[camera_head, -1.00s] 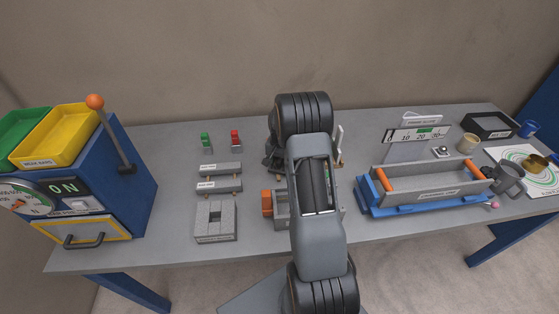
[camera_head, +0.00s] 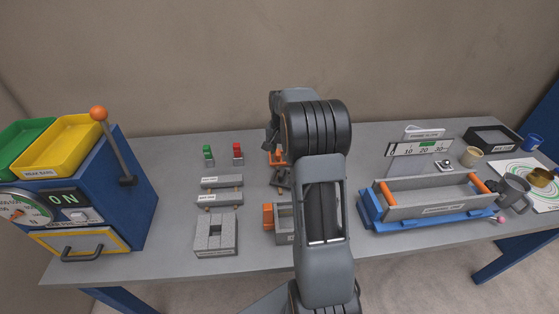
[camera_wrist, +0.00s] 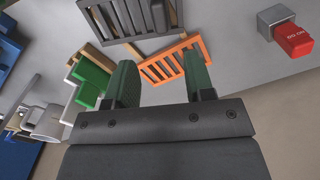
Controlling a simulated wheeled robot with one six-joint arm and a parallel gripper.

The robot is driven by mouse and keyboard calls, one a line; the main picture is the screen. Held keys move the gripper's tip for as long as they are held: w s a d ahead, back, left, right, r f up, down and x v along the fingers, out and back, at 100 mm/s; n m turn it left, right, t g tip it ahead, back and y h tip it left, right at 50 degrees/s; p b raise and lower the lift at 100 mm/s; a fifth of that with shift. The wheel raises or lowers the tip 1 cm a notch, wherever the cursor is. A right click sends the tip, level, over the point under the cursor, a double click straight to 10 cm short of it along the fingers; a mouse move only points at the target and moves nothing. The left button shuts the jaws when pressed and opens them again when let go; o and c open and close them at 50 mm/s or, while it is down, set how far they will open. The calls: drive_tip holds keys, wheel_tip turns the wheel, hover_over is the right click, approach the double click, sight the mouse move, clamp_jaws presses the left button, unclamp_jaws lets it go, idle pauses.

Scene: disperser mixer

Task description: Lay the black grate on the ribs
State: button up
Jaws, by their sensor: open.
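The black grate (camera_wrist: 130,12) is a dark slatted panel at the top of the wrist view, partly cut off by the frame. In the head view, a dark piece (camera_head: 281,179) that looks like it lies on the table behind the grey box. An orange grate (camera_wrist: 172,62) lies beside it, nearer my fingers; it also shows in the head view (camera_head: 277,158). My gripper (camera_wrist: 160,78) is open, its two green fingers apart with nothing held. The orange grate shows beyond and between the fingertips. I cannot make out the ribs.
A grey box with an orange part (camera_head: 268,216) is partly hidden by my arm. A grey trough (camera_head: 430,196) on a blue base is to the right. The blue machine stands left.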

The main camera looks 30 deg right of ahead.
drive_tip(key=s+a+r+n+t, duration=0.1)
drive_tip(key=s+a+r+n, duration=0.1)
drive_tip(key=s+a+r, duration=0.35)
drive_tip(key=s+a+r+n+t, duration=0.3)
drive_tip(key=s+a+n, duration=0.4)
drive_tip(key=s+a, duration=0.8)
drive_tip(key=shift+s+r+n, duration=0.3)
drive_tip(key=shift+s, duration=0.1)
